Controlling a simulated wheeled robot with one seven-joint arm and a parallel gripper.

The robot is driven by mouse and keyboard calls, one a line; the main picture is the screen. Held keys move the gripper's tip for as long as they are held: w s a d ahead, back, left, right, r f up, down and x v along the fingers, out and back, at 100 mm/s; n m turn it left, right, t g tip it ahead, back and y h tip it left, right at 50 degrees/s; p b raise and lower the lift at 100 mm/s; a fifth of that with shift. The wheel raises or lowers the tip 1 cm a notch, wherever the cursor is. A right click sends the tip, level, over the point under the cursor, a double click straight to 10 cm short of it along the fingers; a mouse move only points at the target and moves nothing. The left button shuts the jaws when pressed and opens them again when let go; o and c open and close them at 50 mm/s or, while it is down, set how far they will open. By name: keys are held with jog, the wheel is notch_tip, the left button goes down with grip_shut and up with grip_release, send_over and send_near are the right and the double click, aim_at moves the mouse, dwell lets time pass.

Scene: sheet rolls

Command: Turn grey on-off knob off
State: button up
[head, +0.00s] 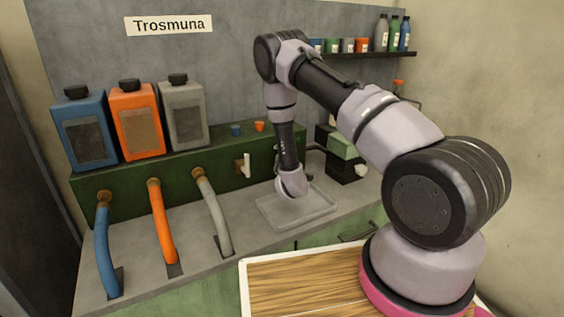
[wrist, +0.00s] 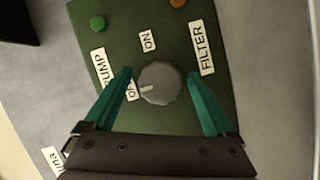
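The grey knob (wrist: 163,84) sits on a dark green panel (wrist: 150,118) in the wrist view. Its pale pointer mark is turned left, toward a label that seems to read OFF (wrist: 131,90), partly covered by a finger. The ON label (wrist: 148,41) is above the knob. My gripper (wrist: 159,73) is open, with one teal finger on each side of the knob. A gap shows on both sides, though I cannot tell the depth. In the head view the knob and fingers are hidden.
A green button (wrist: 97,23) with a PUMP label and an orange button (wrist: 177,3) with a FILTER label are on the panel. In the head view, a shallow tray (head: 325,212), blue, orange and grey hoses, and a white lever (head: 243,166) are nearby.

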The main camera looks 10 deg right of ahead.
jog(key=s+r, duration=0.1)
jog(key=s, duration=0.9)
jog(key=shift+s+a+r, duration=0.25)
jog(key=shift+s, duration=0.1)
jog(key=w+d+r+m+g+h, duration=0.1)
jog(key=d+r+m+g, duration=0.1)
jog(key=r+m, duration=0.65)
jog(key=w+d+r+m+g, duration=0.2)
jog(key=d+r+m, duration=0.15)
jog(key=r, duration=0.95)
jog(key=s+r+m+g+y, duration=0.2)
jog(key=s+r+m+y, duration=0.1)
jog(key=s+r, duration=0.9)
jog(key=s+r+m+g, duration=0.1)
jog(key=s+r, duration=0.2)
jog(key=s, duration=0.7)
jog(key=s+d+r+m+g, duration=0.1)
jog(key=s+r, duration=0.3)
jog(key=s, duration=0.6)
jog(key=shift+s+m+g+y, duration=0.3)
jog(key=shift+g+y, duration=0.1)
jog(key=shift+g, duration=0.2)
